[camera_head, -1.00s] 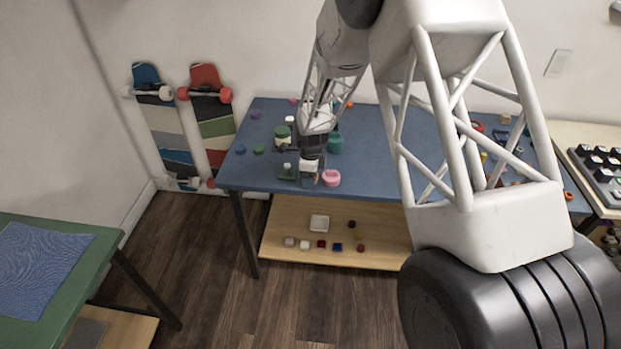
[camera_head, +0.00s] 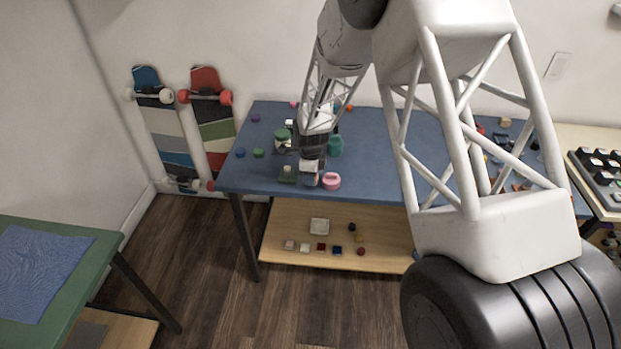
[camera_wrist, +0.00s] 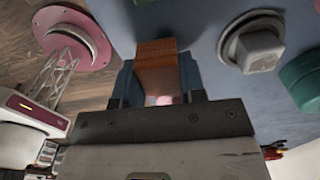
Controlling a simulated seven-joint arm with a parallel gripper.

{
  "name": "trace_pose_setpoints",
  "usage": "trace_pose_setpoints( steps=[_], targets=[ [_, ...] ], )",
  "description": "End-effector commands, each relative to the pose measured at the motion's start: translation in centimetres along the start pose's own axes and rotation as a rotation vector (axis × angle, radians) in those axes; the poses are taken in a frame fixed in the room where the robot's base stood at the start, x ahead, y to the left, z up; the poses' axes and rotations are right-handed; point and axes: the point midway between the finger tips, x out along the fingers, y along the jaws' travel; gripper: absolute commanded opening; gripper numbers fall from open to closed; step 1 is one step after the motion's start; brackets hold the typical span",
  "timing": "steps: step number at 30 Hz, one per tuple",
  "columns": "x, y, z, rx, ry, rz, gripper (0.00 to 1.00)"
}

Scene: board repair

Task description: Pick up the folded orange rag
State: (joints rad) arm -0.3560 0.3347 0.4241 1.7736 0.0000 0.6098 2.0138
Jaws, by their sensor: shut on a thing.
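The folded orange rag (camera_wrist: 157,50) shows in the wrist view as an orange-brown block between the two fingers. My gripper (camera_wrist: 158,78) is shut on it, with one finger against each side. In the head view my gripper (camera_head: 311,174) is low over the front left part of the blue table (camera_head: 262,176). The rag cannot be made out there.
The table's front left corner is clear.

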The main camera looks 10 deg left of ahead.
Motion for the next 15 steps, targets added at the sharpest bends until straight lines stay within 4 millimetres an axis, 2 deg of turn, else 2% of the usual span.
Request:
trace_pose_setpoints(
  steps=[6,15],
  targets=[
    [-2.5,0.2,-0.1,0.0,0.0,-0.001,0.15],
    [-2.8,4.4,-2.0,0.0,0.0,-0.001,0.15]
  ],
)
